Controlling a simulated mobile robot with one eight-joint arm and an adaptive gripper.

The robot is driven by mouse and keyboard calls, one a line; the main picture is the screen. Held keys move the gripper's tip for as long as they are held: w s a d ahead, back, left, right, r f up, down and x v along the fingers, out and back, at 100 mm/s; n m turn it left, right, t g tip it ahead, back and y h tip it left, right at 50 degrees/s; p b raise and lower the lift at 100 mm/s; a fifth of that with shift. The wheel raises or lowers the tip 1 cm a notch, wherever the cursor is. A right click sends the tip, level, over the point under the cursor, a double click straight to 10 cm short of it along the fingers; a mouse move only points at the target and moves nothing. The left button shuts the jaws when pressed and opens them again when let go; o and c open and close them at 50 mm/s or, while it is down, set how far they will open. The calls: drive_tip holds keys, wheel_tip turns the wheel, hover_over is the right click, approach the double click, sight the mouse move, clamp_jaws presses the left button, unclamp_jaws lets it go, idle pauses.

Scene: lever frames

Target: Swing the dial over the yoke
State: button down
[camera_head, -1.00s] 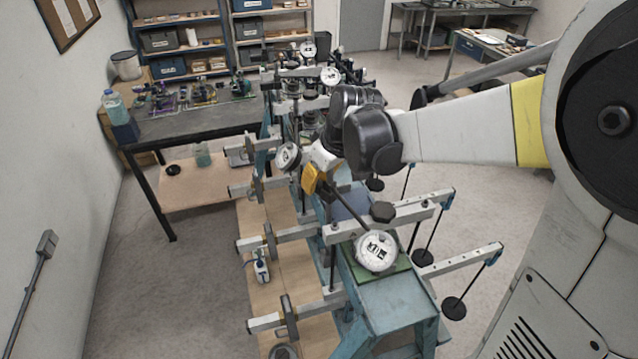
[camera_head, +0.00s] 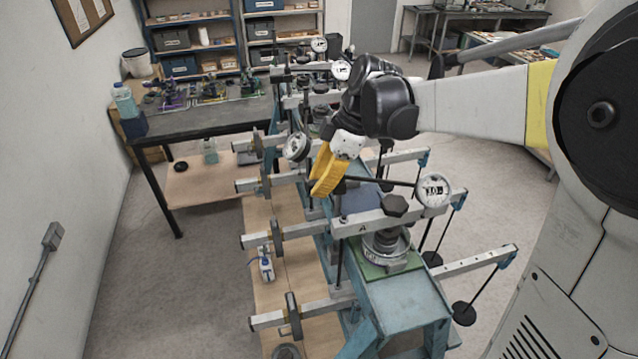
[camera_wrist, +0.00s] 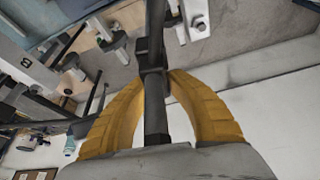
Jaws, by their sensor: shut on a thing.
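The nearest dial (camera_head: 434,189) is white-faced, on the end of a dark rod (camera_head: 385,182). It stands out to the right of the beam marked A (camera_head: 362,226), above the floor side of the bench. My gripper (camera_head: 325,180) has yellow fingers and is at the rod's left end. In the wrist view my gripper (camera_wrist: 152,80) is shut around a dark rod with a black block (camera_wrist: 151,55) on it. A round metal piece (camera_head: 387,246) sits below the hex knob (camera_head: 396,206) on a green pad. I cannot tell for sure which part is the yoke.
Other lever frames with beams stand along the blue bench (camera_head: 405,300); another dial (camera_head: 297,146) is just left of my gripper. Rods with black discs (camera_head: 464,314) hang on the right. A dark table (camera_head: 205,120) is at the back left. Open floor lies right.

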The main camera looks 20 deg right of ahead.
drive_tip(key=shift+s+n+g, duration=0.4)
drive_tip(key=shift+n, duration=0.6)
drive_tip(key=c, duration=1.3)
unclamp_jaws()
drive_tip(key=shift+a, duration=0.1)
drive_tip(key=shift+o, duration=0.2)
drive_tip(key=v, duration=1.2)
